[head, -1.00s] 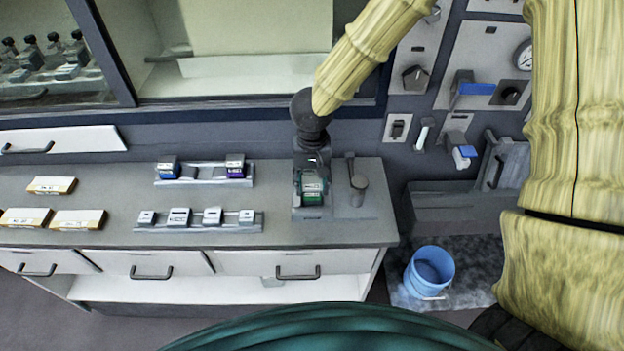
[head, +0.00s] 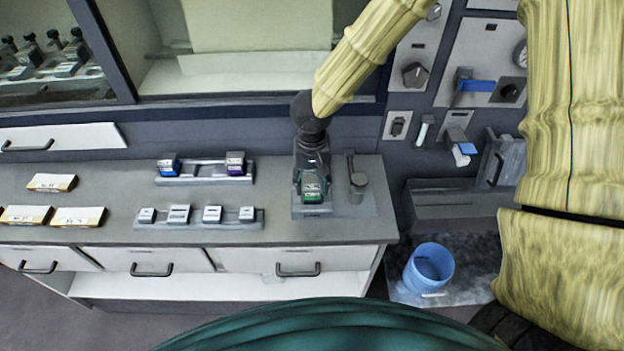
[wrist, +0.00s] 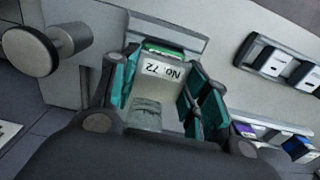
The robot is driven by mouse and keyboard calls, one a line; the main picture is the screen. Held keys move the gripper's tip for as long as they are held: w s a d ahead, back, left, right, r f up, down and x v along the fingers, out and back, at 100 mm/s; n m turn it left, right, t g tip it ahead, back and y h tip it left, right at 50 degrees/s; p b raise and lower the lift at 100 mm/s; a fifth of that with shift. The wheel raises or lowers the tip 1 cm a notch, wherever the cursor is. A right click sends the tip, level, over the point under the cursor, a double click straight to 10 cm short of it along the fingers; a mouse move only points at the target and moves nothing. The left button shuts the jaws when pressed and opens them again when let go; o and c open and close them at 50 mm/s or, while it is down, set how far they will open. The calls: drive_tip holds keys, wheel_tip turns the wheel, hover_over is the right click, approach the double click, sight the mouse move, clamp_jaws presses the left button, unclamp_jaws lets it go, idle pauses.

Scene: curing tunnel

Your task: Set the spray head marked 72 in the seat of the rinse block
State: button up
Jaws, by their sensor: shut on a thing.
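The spray head marked 72 (wrist: 163,69) has a pale face with the label "No. 72" and a green end. In the wrist view it is between the teal finger pads of my gripper (wrist: 162,92), which is shut on it. In the head view my gripper (head: 311,172) points down over the rinse block (head: 340,209) at the right end of the bench, and the green part of the spray head (head: 311,188) shows below it. The head is at the block's seat, but the seat is hidden, so I cannot tell whether it is fully down.
A knobbed lever (head: 357,182) stands right of my gripper on the block. Left are a rear rack (head: 203,172) with blue and purple heads and a front rack (head: 200,226) with several grey pieces. Labelled boxes (head: 52,182) lie farther left. A blue bucket (head: 430,268) stands on the floor.

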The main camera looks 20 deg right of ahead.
drive_tip(key=shift+f, duration=0.4)
drive_tip(key=o, duration=1.2)
wheel_tip(320, 180, up, 12)
drive_tip(key=shift+r, duration=0.1)
